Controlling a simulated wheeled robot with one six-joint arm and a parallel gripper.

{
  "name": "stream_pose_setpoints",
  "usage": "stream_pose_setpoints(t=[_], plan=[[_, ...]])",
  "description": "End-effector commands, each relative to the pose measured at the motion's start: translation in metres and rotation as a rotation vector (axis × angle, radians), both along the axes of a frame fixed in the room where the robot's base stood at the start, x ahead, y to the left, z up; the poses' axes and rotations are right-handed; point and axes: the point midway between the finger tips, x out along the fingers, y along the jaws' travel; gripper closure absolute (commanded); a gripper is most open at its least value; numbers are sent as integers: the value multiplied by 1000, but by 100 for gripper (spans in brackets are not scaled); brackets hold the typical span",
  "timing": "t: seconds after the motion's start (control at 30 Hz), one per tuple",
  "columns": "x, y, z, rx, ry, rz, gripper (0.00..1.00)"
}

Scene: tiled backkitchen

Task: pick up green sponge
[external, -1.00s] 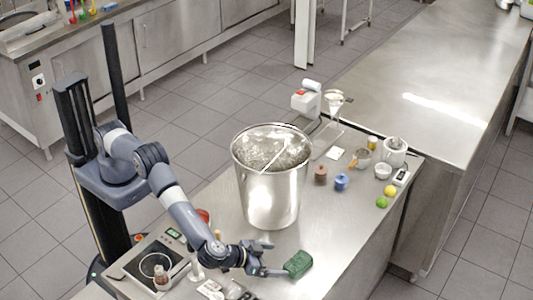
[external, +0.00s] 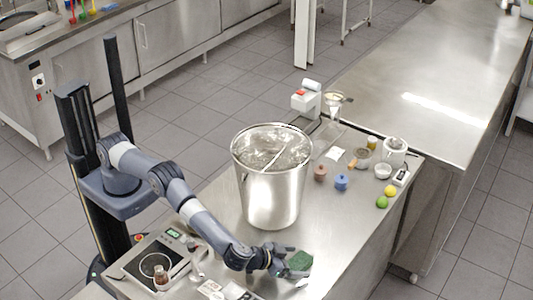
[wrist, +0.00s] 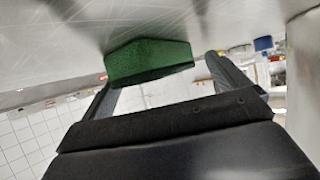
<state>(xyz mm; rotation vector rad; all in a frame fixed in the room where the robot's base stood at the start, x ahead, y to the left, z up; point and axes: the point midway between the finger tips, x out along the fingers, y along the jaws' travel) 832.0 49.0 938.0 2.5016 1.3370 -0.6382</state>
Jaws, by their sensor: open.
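The green sponge (external: 300,260) lies on the steel counter, in front and to the right of the big metal bucket. My gripper (external: 290,263) is open, low over the counter, at the sponge's left side. In the wrist view the sponge (wrist: 148,62) shows ahead between the two spread fingers of my gripper (wrist: 160,80). The fingers partly hide the sponge in the external view. I cannot tell whether either finger touches it.
The large metal bucket (external: 270,195) stands close behind my gripper. The counter right of the sponge is clear.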

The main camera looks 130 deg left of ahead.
Motion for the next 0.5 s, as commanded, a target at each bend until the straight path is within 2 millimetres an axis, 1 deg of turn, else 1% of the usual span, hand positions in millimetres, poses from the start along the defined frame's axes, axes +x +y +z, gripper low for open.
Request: stream_pose_setpoints(t=[0.07,0.5], plan=[[0,0,0,0,0,0,5],[0,-1,0,0,0,0,40]])
